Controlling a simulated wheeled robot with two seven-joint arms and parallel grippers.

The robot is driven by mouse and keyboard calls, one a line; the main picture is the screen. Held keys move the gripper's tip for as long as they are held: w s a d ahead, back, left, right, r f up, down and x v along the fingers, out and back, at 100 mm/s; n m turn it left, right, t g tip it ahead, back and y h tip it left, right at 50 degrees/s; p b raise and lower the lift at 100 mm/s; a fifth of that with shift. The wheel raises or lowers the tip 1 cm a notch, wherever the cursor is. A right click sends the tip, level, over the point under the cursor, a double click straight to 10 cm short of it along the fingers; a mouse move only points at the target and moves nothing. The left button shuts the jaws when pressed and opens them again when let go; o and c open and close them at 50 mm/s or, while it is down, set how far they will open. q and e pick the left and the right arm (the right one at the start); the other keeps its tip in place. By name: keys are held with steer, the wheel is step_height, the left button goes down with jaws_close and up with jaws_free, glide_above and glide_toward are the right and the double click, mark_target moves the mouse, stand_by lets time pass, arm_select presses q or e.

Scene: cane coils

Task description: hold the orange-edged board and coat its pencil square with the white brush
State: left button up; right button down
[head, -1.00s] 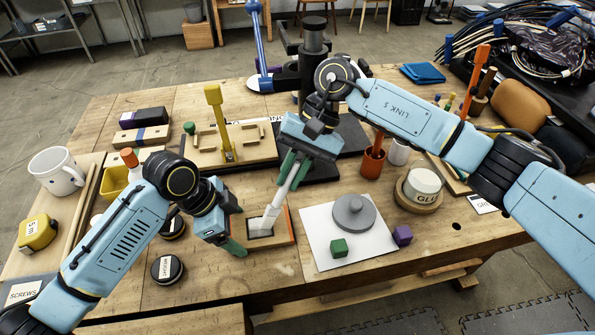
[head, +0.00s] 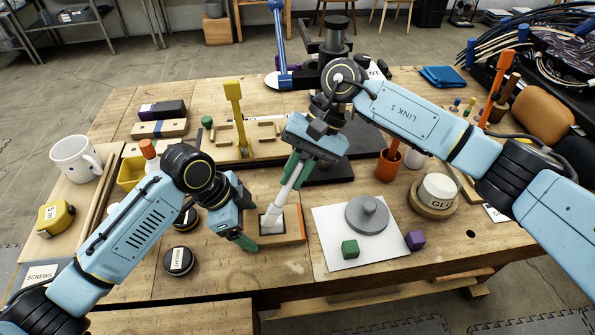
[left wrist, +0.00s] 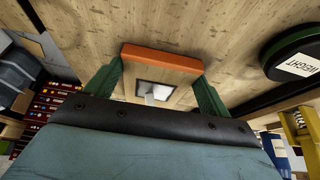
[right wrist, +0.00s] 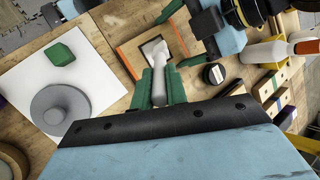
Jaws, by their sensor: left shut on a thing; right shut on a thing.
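The orange-edged board (head: 292,239) lies flat near the front of the bench. My left gripper (head: 246,222) is shut on it from the left; in the left wrist view its green fingers flank the board's orange edge (left wrist: 160,57). The dark-outlined pencil square (left wrist: 140,88) shows a pale grey inside, partly covered by the brush head. My right gripper (head: 296,168) is shut on the handle of the white brush (head: 285,192), which is tilted with its head down over the square. The brush head (right wrist: 155,48) also shows in the right wrist view; whether it touches is hard to tell.
Right of the board is a white sheet (head: 335,255) with a grey disc (head: 367,214) and green cube (head: 350,249); a purple cube (head: 415,240) sits beside it. A glue pot (head: 438,190) stands further right. Black weights (head: 178,261) lie left of the board.

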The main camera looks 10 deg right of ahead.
steer(key=shift+a, duration=0.1)
steer(key=shift+w+a, duration=0.1)
steer(key=shift+a, duration=0.85)
steer(key=shift+r, duration=0.1)
step_height(320, 180, up, 7)
steer(key=shift+r, duration=0.15)
steer(key=shift+a+r, duration=0.1)
steer(key=shift+a, duration=0.05)
stand_by(0.3)
